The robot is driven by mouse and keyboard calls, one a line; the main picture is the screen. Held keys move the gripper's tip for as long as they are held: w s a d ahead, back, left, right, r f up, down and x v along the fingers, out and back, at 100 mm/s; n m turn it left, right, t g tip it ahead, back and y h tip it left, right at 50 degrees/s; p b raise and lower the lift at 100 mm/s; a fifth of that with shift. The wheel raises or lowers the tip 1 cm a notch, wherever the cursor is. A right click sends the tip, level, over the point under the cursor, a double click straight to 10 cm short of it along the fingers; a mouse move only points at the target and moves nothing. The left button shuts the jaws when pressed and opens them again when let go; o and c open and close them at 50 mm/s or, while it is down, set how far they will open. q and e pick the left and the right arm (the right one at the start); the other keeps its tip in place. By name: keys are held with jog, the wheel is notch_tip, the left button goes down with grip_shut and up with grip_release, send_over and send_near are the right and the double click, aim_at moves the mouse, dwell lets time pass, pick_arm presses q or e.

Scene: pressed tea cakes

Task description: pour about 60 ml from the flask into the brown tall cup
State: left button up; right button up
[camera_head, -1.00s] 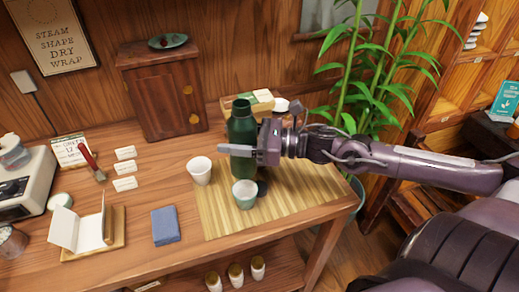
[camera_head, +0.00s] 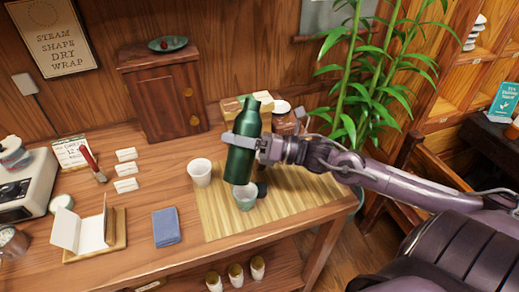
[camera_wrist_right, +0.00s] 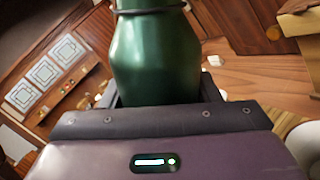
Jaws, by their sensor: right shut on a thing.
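The dark green flask (camera_head: 243,150) is held by my right gripper (camera_head: 252,142), which is shut around its middle. The flask leans slightly, its open mouth toward the upper right, and appears lifted off the mat. The right wrist view also shows the flask (camera_wrist_right: 155,60) close between the fingers. A brown vessel (camera_head: 286,122) with a pale top is behind and right of the flask; partly hidden, I cannot tell for sure that it is the brown tall cup. My left gripper is not in view.
A blue block (camera_head: 165,226) lies left of the mat. A plant (camera_head: 355,95) is at right.

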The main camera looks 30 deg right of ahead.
aim_at(235, 150)
jog(key=shift+a+f+m+t+p, duration=0.1)
jog(key=shift+m+t+p, duration=0.35)
jog(key=shift+m, duration=0.65)
jog(key=shift+s+a+f+m+t+h+p, duration=0.15)
jog(key=shift+f+m+p, duration=0.1)
jog(key=shift+m, duration=0.25)
jog(key=shift+s+a+f+m+t+h+p, duration=0.1)
jog(key=shift+a+f+m+h+p, duration=0.1)
jog(key=shift+m, duration=0.3)
notch_tip(235, 150, down, 2)
jog(key=shift+f+m+b, duration=0.1)
jog(key=shift+m+b, duration=0.35)
jog(key=shift+m, duration=0.25)
jog(key=m+p, duration=0.1)
jog(key=m+t+p, duration=0.1)
jog(key=m, duration=0.1)
jog(key=shift+s+a+r+h, duration=0.15)
jog(key=shift+s+r+h, duration=0.05)
jog(key=shift+h, duration=0.15)
jog(key=shift+w+d+r+m+t+p, duration=0.25)
jog(key=shift+m+t+p, duration=0.15)
jog(key=shift+m+p, duration=0.15)
jog(key=shift+f, duration=0.15)
jog(key=shift+m, duration=0.25)
jog(key=shift+d, duration=0.1)
jog(key=shift+s+a+m+h+p, duration=0.2)
jog(key=shift+a+m+h+p, duration=0.2)
jog(key=shift+m, duration=0.3)
